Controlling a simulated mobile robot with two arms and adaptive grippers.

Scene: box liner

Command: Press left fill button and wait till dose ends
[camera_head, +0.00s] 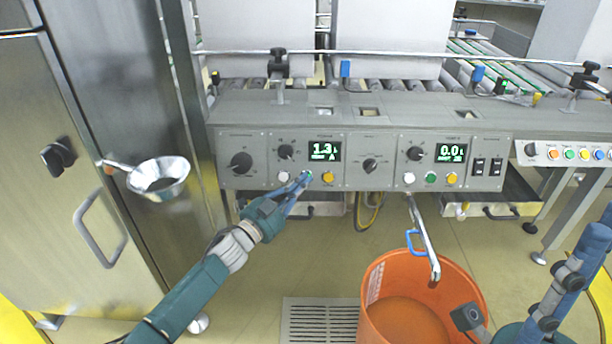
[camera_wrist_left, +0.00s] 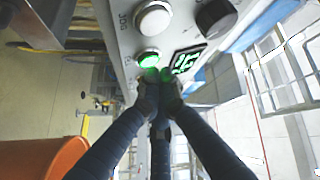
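The left fill panel (camera_head: 296,160) has a white, a green and a yellow button under a lit green display (camera_head: 324,151) that seems to read about 1.3. My left gripper (camera_head: 305,178) is at the green button (camera_wrist_left: 148,59), its fingertips covering part of it in the head view.
A right panel (camera_head: 458,160) has its own buttons and a display near 0.0. A steel spout (camera_head: 424,238) reaches over an orange bucket (camera_head: 374,300) on the floor. A steel scoop (camera_head: 160,177) hangs at left by the cabinet. A floor grate (camera_head: 318,318) lies in front.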

